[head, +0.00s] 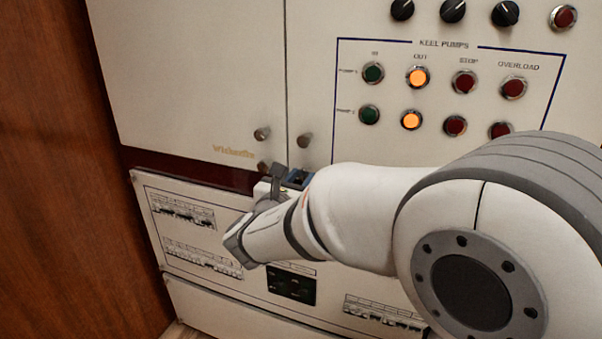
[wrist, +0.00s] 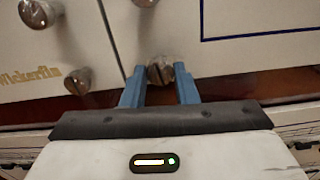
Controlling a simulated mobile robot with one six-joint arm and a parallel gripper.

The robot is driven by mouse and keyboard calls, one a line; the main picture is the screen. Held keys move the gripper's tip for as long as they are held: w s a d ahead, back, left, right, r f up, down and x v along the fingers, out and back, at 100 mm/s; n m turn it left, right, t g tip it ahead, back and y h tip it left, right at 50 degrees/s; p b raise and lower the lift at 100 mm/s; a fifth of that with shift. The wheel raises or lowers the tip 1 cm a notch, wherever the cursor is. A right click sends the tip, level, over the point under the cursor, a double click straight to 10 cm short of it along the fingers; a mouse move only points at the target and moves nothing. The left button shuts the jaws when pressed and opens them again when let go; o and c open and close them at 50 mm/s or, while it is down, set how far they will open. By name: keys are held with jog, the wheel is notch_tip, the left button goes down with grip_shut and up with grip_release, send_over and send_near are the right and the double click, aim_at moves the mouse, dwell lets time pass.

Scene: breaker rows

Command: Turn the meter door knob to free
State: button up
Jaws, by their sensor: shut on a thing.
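The door knob (wrist: 160,71) is a small round metal knob with a slot across its face, at the lower left corner of the right-hand cream door. The slot looks close to upright in the wrist view. My gripper (wrist: 160,88) has its two blue fingers on either side of this knob and is shut on it. In the head view my gripper (head: 297,178) is at the doors' lower edge and hides the held knob. No marking for free or locked is readable.
The left door carries an upper knob (head: 262,133) and a lower knob (wrist: 77,80). Another knob (head: 304,139) sits just above my gripper. Pump lamps and buttons (head: 418,77) are at upper right. A breaker panel (head: 155,215) lies below, and a wooden wall (head: 60,180) stands left.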

jog(key=n+p, duration=0.1)
jog(key=p, duration=0.1)
jog(key=n+p, duration=0.2)
jog(key=shift+r+n, duration=0.3)
jog(key=shift+r, duration=0.05)
jog(key=n+p, duration=0.4)
jog(key=p, duration=0.2)
jog(key=shift+n, duration=0.3)
jog(key=n+p, duration=0.5)
jog(key=p, duration=0.1)
jog(key=shift+p, duration=0.4)
jog(key=n+p, duration=0.2)
jog(key=p, duration=0.1)
jog(key=shift+f+n, duration=0.3)
jog(key=shift+n, duration=0.1)
jog(key=o, duration=1)
jog(key=shift+a, duration=0.1)
